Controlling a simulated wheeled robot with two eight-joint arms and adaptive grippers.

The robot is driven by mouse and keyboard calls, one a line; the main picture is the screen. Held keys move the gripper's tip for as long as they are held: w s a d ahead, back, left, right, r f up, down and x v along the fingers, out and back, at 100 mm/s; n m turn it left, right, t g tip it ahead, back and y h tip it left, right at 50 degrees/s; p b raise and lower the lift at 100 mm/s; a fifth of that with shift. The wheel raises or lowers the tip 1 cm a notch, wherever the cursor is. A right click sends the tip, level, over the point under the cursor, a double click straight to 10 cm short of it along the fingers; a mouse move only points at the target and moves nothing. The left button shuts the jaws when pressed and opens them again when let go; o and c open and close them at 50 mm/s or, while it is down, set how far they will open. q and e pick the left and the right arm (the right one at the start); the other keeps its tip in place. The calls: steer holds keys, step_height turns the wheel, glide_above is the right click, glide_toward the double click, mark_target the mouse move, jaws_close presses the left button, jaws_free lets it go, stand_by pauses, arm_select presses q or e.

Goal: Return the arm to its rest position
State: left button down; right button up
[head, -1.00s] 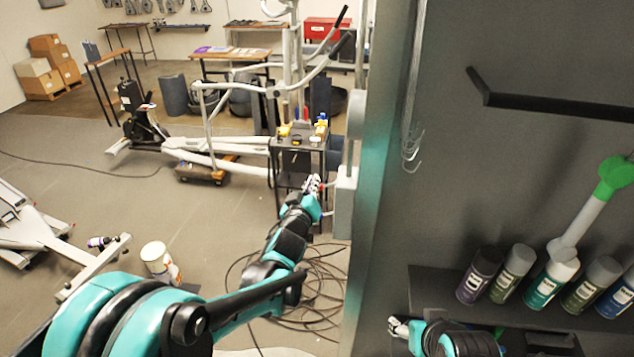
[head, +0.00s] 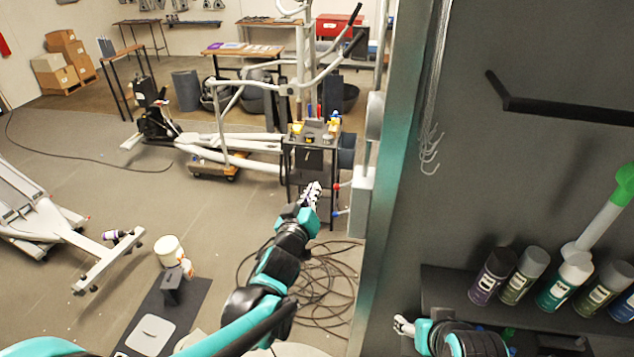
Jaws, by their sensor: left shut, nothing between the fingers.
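My left arm comes in from the bottom left in teal and black and reaches forward over the floor. Its gripper (head: 311,194) is shut and empty, in front of the small black tool cart (head: 318,160). I cannot tell from this view how far apart they are. My right gripper (head: 402,325) shows small at the bottom, near the left end of the dark shelf (head: 432,290). Its fingers are too small to tell whether they are open or shut.
A dark panel (head: 395,200) stands just right of my left arm. Several spray cans (head: 495,276) stand on the shelf. Coiled black cable (head: 325,290) lies on the floor below the left arm. A white bucket (head: 169,250) and a dark mat (head: 190,308) lie left. Open floor (head: 90,150) spreads left.

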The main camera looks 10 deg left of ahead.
arm_select(q)
steer(key=shift+s+a, duration=0.5)
steer(key=shift+s, duration=0.35)
arm_select(e)
steer(key=shift+a+r, duration=0.1)
steer(key=shift+a, duration=0.25)
arm_select(q)
steer(key=shift+a, duration=0.1)
steer(key=s+a+f+g+y+b, duration=0.2)
steer(key=s+a+f+b, duration=0.2)
steer(key=f+b, duration=0.3)
steer(key=s+a+f+g+y+b, duration=0.15)
steer(key=s+a+f+b, duration=0.3)
steer(key=f, duration=0.45)
steer(key=s+a+f+m+g+b, duration=0.1)
steer(key=s+f+m+g+b, duration=0.2)
steer(key=s+f, duration=1.3)
steer(key=g+h+b, duration=0.1)
steer(key=g+b, duration=0.2)
steer(key=b, duration=0.3)
steer(key=shift+a+m+b, duration=0.3)
steer(key=shift+b, duration=0.1)
arm_select(e)
step_height(320, 180, down, 21)
arm_select(q)
steer(key=shift+f, duration=0.1)
